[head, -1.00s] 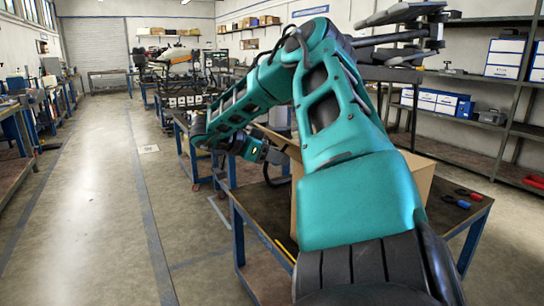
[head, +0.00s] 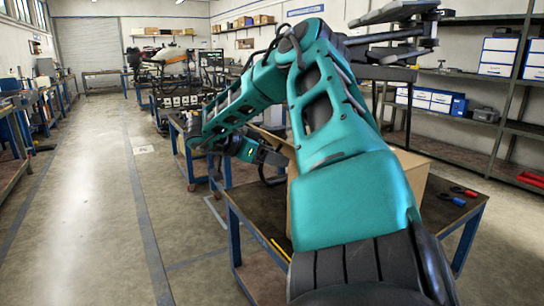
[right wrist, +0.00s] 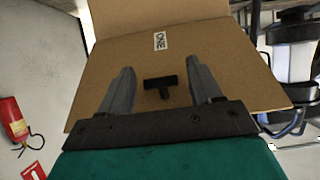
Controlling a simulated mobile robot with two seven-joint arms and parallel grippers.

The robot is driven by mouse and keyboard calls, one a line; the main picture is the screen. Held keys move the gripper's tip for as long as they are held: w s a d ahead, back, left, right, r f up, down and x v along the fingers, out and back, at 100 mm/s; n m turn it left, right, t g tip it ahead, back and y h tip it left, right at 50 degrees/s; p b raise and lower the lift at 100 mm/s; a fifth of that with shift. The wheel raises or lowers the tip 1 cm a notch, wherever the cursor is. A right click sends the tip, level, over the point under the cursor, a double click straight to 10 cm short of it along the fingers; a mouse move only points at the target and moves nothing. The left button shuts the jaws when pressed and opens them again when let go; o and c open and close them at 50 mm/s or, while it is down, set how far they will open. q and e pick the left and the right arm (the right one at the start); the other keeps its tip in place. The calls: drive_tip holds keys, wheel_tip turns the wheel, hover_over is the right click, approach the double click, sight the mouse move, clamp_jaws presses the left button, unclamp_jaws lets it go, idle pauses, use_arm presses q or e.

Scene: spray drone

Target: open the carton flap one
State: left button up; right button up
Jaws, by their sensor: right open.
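The brown carton (head: 412,172) stands on a workbench, largely hidden behind my right arm. A flap (head: 277,142) of it sticks out to the left of the arm. In the right wrist view the flap (right wrist: 95,88) fills the middle, with a white label reading ONE (right wrist: 160,41) and a black T-shaped handle (right wrist: 161,81). My right gripper (right wrist: 160,68) is open, its two fingers on either side of the handle with a gap at each side. Whether the fingers touch the flap is unclear. In the head view the right gripper (head: 272,157) is small beside the flap. My left gripper is not in view.
The workbench (head: 462,212) has red-handled tools (head: 464,192) at its right. Shelves with blue and white boxes (head: 430,99) stand behind. The floor aisle (head: 100,210) at left is clear. The right wrist view shows a red fire extinguisher (right wrist: 13,120).

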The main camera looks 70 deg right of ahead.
drive_tip(key=v, duration=1.3)
drive_tip(key=shift+d, duration=0.1)
